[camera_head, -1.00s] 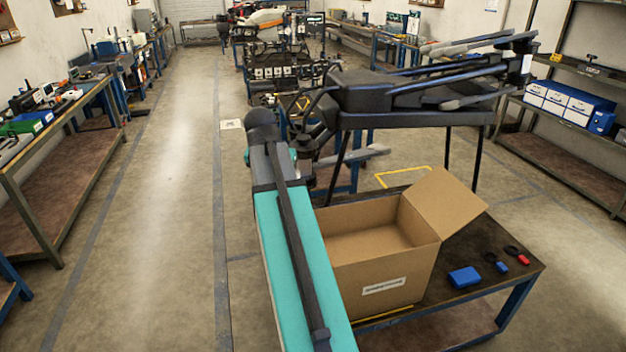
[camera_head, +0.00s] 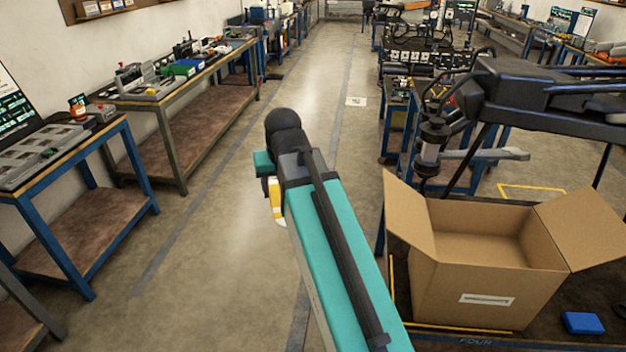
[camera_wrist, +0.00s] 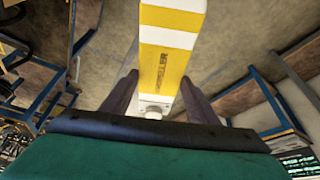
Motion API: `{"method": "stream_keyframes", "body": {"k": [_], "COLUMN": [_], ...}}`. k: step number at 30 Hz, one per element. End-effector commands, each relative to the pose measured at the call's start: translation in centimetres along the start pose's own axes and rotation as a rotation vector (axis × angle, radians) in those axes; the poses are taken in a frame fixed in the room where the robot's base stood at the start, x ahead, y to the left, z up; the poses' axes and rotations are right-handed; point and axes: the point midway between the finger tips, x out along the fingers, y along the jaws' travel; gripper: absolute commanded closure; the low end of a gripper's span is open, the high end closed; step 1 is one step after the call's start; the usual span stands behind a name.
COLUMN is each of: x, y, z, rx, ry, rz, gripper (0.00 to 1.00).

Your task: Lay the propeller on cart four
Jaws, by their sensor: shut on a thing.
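In the wrist view, my gripper (camera_wrist: 158,82) is shut on a long yellow-and-white piece (camera_wrist: 165,60) with dark lettering, which runs out past the fingers. I cannot tell its full shape; it may be the propeller. The piece (camera_head: 276,199) also shows in the head view, beside the end of my arm and above the open floor, left of the cart. My fingers are mostly hidden there. Cart four (camera_head: 540,320), marked FOUR on its front edge, is at the lower right with a dark top.
An open cardboard box (camera_head: 470,285) takes up much of the cart, flaps spread. A blue block (camera_head: 583,323) lies right of it. The drone (camera_head: 540,95) stands behind. Workbenches (camera_head: 75,150) line the left wall. The aisle floor (camera_head: 220,215) is clear.

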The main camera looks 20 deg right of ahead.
Motion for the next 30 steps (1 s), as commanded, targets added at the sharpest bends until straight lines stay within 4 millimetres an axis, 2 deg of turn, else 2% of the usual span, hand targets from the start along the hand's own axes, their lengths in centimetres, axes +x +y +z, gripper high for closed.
{"method": "stream_keyframes", "body": {"k": [1, 6, 15, 21, 30], "x": [1.4, 3.5, 7.0, 8.1, 8.1], "y": [-1.0, -3.1, -5.2, -5.9, -6.0], "z": [0.8, 2.1, 4.1, 4.7, 4.7], "rx": [-0.023, -0.077, -0.132, -0.149, -0.153], "ry": [0.001, 0.002, 0.002, 0.002, 0.002], "rz": [-0.01, -0.033, -0.055, -0.062, -0.064], "gripper": [0.7, 0.7, 0.7, 0.7, 0.7]}}
